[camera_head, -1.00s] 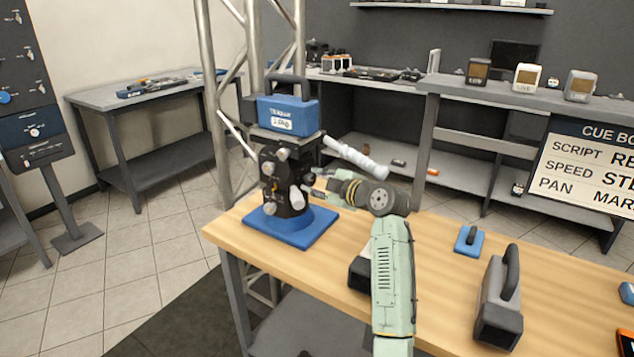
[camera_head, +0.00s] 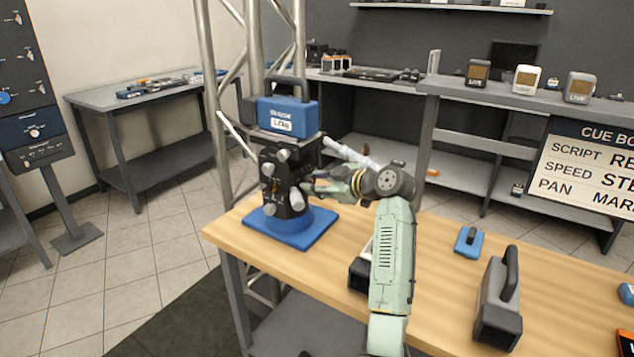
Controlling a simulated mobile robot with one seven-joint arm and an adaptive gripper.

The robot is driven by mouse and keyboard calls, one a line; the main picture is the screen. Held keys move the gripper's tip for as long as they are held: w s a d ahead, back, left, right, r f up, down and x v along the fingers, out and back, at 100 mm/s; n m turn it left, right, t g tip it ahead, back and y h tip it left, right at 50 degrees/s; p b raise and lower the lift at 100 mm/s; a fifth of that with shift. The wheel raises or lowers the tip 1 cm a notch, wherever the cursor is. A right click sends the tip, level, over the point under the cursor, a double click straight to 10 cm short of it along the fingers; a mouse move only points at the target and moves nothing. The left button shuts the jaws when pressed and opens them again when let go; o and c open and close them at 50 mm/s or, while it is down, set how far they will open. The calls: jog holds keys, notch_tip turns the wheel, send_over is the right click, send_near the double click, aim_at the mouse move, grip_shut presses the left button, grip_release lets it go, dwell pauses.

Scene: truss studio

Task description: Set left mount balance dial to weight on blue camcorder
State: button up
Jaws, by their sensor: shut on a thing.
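The blue camcorder (camera_head: 288,116) sits on top of the black mount head (camera_head: 284,180), with a white weight label on its side that I cannot read surely. The mount stands on a blue base plate (camera_head: 290,232) on the wooden table. Several grey knobs show on the mount, among them one at its lower front (camera_head: 269,203). My gripper (camera_head: 306,188) is at the right side of the mount, shut at a small knob or dial there. The fingertips and the dial's marks are too small to make out.
A white pan handle (camera_head: 350,152) sticks out right of the mount above my arm. A grey handled block (camera_head: 497,300) and a small blue block (camera_head: 468,242) stand on the wooden table (camera_head: 440,268). A truss post rises behind the mount.

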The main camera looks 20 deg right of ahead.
jog(key=m+g+y, duration=0.1)
jog(key=m, duration=0.2)
jog(key=shift+w+r+y, duration=0.1)
jog(key=shift+y, duration=0.2)
jog(key=shift+m+g+y+p, duration=0.3)
jog(key=shift+m+g+y, duration=0.35)
jog(key=shift+m, duration=0.45)
jog(key=o, duration=1.1)
jog(key=shift+o, duration=0.2)
jog(key=shift+d, duration=0.1)
jog(key=v, duration=1.2)
